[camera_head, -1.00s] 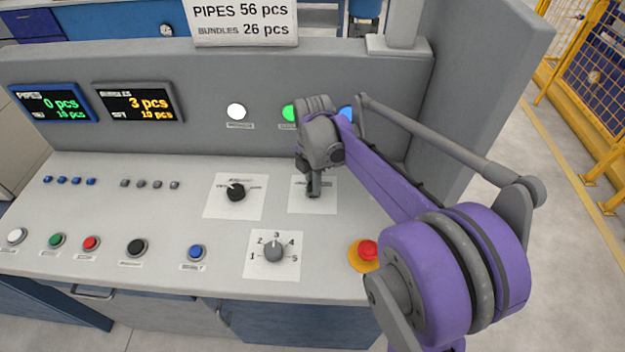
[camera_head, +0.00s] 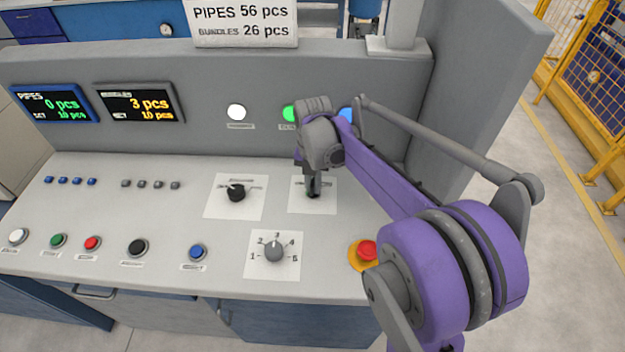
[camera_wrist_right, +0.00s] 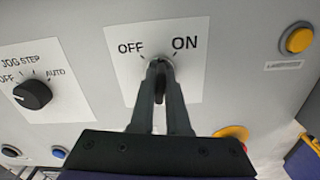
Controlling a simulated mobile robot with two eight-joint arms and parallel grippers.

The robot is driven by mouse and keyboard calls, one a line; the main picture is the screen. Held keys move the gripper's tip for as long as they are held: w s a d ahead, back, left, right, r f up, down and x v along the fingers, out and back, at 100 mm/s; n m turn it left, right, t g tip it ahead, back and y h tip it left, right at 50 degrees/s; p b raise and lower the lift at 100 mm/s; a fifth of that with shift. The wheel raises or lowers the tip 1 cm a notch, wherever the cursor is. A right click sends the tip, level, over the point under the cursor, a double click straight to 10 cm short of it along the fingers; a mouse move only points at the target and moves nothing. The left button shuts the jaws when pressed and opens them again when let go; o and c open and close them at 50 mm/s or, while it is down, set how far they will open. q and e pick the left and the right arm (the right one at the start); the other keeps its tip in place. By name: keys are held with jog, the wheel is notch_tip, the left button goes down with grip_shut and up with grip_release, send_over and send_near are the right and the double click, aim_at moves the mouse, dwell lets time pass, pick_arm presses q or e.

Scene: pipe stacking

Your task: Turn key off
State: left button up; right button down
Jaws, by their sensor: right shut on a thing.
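The key switch sits on a white label plate (camera_head: 325,203) on the sloping console, marked OFF at left and ON at right in the right wrist view (camera_wrist_right: 187,88). My right gripper (camera_head: 313,192) reaches down onto the switch. In the right wrist view its two fingers (camera_wrist_right: 160,70) are closed on the dark key (camera_wrist_right: 159,88), just below the OFF and ON marks. The fingers cover much of the key, so I cannot tell exactly which mark it points to. My left gripper is not in view.
A black jog step selector (camera_head: 236,192) is left of the key switch. A numbered grey dial (camera_head: 274,252) and a red emergency stop (camera_head: 367,250) on a yellow base are in front. The console's upright panel (camera_head: 205,134) stands behind, with round lights.

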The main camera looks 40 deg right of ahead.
aim_at(313, 181)
jog(key=n, duration=0.3)
jog(key=shift+n, duration=0.3)
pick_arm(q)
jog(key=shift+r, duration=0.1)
pick_arm(e)
jog(key=c, duration=0.7)
grip_release()
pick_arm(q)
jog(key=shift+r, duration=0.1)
pick_arm(e)
jog(key=shift+r, duration=0.15)
jog(key=shift+r+p, duration=1.25)
jog(key=shift+r, duration=0.7)
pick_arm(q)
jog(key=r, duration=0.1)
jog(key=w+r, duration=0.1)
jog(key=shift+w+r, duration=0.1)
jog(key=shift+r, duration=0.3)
pick_arm(e)
jog(key=shift+f, duration=0.1)
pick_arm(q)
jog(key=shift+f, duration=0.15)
pick_arm(e)
jog(key=shift+f, duration=0.1)
